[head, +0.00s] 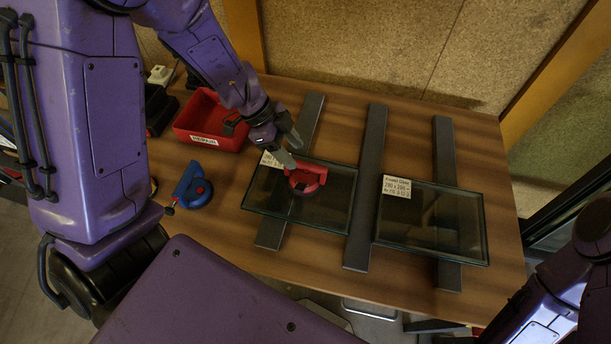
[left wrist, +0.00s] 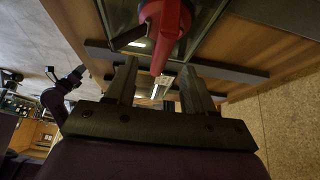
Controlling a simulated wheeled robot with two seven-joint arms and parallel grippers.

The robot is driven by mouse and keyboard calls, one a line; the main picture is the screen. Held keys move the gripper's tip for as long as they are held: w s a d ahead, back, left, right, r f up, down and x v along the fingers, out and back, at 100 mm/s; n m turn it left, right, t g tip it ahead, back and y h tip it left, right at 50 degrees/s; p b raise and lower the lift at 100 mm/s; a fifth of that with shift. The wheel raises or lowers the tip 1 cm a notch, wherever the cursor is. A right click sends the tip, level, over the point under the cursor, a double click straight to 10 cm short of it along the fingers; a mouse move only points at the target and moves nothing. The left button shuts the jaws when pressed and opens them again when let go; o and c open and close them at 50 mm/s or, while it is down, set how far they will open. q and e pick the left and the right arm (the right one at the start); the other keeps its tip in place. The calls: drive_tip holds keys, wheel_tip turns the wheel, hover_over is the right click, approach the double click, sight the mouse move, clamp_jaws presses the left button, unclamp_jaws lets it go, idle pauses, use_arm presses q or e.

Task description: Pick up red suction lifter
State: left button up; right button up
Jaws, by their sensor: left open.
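The red suction lifter (head: 308,178) stands on the left glass pane (head: 335,212), near its upper middle. It also shows at the top of the left wrist view (left wrist: 166,28). My left gripper (head: 291,157) is open just above and to the left of the lifter's handle. In the left wrist view its two fingers (left wrist: 158,85) are spread apart, and the end of the red handle shows beyond and between them. I cannot tell whether a finger touches the handle. My right arm shows at the lower right, but its gripper is out of view.
A blue suction lifter (head: 192,187) lies on the wooden table left of the pane. A red bin (head: 212,122) stands behind it. A second labelled glass pane (head: 432,222) lies to the right. Dark bars (head: 366,185) support both panes. A corkboard wall (head: 400,45) stands behind.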

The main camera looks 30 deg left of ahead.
sight(304, 163)
use_arm(q)
drive_tip(key=x, duration=0.6)
drive_tip(key=shift+w+d+f, duration=0.2)
drive_tip(key=shift+f, duration=0.05)
clamp_jaws()
drive_tip(key=shift+r, duration=0.15)
